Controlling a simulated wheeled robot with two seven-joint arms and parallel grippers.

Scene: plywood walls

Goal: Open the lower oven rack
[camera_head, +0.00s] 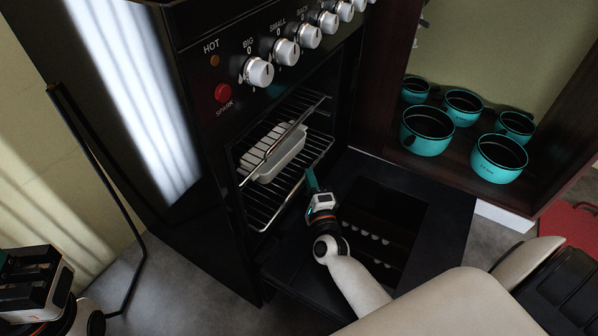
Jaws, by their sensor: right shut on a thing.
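The black oven (195,130) stands with its door (440,235) folded down and open. Inside are two wire racks. The upper rack (312,103) runs across near a white baking dish (280,155). The lower rack (270,205) lies beneath the dish. My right gripper (311,178) is at the right front side of the lower rack, with its teal fingers shut; what lies between the fingertips is too small to make out clearly, but the rack's edge is there. My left gripper (40,275) is at the lower left, away from the oven; its fingertips are not clear.
Control knobs (258,72) and a red spark button (222,92) line the oven's front above the opening. Several teal pots (427,130) stand in a dark wooden cabinet to the right. A red thing (572,228) lies at the right edge.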

